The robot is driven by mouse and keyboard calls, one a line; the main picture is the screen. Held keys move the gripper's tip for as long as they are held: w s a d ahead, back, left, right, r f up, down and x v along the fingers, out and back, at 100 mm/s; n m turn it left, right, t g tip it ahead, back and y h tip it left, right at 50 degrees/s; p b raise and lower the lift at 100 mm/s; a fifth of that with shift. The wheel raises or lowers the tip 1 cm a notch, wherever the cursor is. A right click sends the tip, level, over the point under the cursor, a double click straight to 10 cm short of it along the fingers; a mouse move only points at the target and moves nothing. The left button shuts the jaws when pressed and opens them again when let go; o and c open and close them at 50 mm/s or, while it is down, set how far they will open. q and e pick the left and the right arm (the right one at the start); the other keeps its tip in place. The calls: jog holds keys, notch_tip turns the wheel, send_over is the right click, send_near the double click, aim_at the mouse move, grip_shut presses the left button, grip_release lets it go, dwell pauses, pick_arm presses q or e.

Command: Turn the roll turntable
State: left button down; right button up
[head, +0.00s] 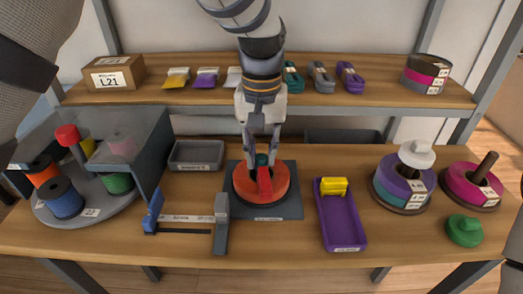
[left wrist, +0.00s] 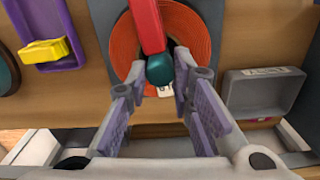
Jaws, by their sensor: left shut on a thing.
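The roll turntable (head: 95,211) is a round grey disc at the left of the table, with orange, blue (head: 62,198), green (head: 117,183) and yellow rolls on it. A post with a red knob (head: 68,135) rises near its middle. My left gripper (head: 261,157) is away from it, at the table's middle, over an orange-red coil (head: 246,184) on a dark square base. Its fingers are shut on a teal knob (left wrist: 160,70) at the end of a red bar (left wrist: 147,24). My right gripper is not in view.
Grey panels (head: 150,155) stand around the turntable's back and right. A grey tray (head: 196,154), a purple tray (head: 341,222) with a yellow piece and stacked rolls (head: 402,186) stand on the table. A shelf (head: 380,93) with cord bundles and a box (head: 114,74) runs behind.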

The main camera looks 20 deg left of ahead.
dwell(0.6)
pick_arm(q)
jog(key=c, duration=1.4)
grip_release()
notch_tip(320, 180, up, 12)
